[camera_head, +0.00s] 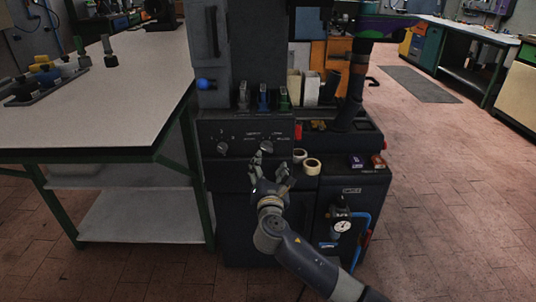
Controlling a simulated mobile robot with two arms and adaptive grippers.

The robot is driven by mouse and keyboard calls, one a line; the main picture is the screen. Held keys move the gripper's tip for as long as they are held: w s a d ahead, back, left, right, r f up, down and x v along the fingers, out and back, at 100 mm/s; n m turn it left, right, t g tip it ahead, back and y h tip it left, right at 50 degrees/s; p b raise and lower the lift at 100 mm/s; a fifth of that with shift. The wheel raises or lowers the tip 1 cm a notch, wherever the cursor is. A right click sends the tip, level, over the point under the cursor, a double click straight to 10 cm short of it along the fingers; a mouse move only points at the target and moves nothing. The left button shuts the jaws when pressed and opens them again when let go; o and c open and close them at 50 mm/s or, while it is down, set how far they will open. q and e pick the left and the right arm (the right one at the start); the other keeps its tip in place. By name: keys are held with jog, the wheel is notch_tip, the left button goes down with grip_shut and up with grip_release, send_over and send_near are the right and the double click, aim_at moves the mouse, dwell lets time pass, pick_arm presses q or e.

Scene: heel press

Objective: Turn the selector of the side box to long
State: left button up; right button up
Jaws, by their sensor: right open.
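A dark box (240,131) with a row of knobs stands on the side of the press, by the table's right end. Its left knob (222,148) is in clear view. A second knob (267,146) sits to the right, just above my gripper's fingers. Small pale lettering is by the knobs, too small to read, so I cannot tell which one is the selector or where it points. My right gripper (268,162) is open and empty, fingers up, in front of the box below the right knob. I cannot tell whether it touches. My left gripper is out of view.
A pale worktable (130,110) with small tools is at left. Two tape rolls (312,166) lie just right of my gripper. A lower cabinet with a pressure gauge (341,226) and blue hose is at right. The brick floor (450,200) further right is clear.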

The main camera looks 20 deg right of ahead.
aim_at(267, 149)
jog(key=b+x, duration=0.1)
jog(key=x, duration=0.6)
jog(key=shift+w+f+b, duration=0.15)
jog(key=shift+w+b, duration=0.15)
jog(key=shift+w, duration=0.15)
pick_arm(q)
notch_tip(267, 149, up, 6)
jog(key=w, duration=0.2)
pick_arm(e)
jog(key=shift+w+d, duration=0.15)
jog(key=shift+w, duration=0.35)
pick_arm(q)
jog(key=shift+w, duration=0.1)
pick_arm(e)
jog(key=shift+c, duration=0.3)
jog(key=c, duration=1)
